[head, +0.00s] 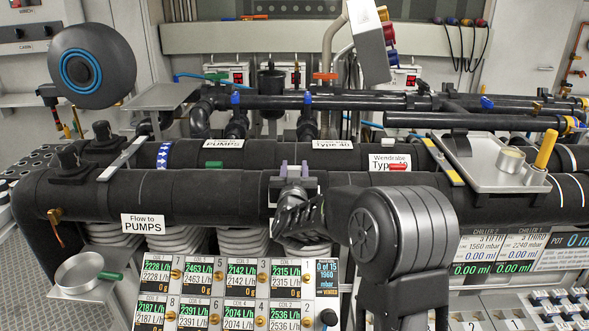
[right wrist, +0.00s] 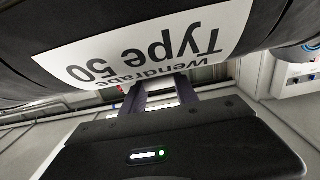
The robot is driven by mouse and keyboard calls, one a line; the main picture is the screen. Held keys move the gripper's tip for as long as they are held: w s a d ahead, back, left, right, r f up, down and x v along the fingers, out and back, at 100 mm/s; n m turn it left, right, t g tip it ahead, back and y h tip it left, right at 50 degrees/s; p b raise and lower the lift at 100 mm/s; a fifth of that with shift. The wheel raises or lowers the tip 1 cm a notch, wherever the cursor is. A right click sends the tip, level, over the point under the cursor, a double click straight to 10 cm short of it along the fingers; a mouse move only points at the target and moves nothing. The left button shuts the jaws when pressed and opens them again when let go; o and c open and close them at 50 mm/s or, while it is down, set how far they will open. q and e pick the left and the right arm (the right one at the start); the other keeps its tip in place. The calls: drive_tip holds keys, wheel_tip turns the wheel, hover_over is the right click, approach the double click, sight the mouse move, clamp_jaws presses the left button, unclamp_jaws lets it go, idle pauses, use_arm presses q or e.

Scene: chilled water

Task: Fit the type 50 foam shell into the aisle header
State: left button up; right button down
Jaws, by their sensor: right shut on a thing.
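My right gripper (head: 294,172) is over the front black header pipe (head: 190,195), left of the picture's lower right where its arm comes in. Its pale purple-grey fingers stand up at the pipe's upper side. In the right wrist view the fingers (right wrist: 172,97) reach up to a black curved shell (right wrist: 130,25) whose white label reads "Wendrabe Type 50", upside down. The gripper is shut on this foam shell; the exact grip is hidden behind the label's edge. In the head view my gripper and arm cover much of the shell, and I cannot tell whether it touches the pipe. My left gripper is not in view.
A second black pipe behind carries a "Type 40" label (head: 333,144) and a partly covered "Wendrabe" label (head: 390,162). A metal tray (head: 480,180) with a cup and a yellow-handled tool is at right. A pan (head: 80,268) stands at lower left. Coil displays (head: 225,290) fill the lower front.

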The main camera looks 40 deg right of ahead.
drive_tip(key=c, duration=0.9)
unclamp_jaws()
drive_tip(key=shift+f, duration=0.1)
drive_tip(key=shift+o, duration=0.2)
drive_tip(key=v, duration=0.8)
drive_tip(key=shift+b, duration=0.45)
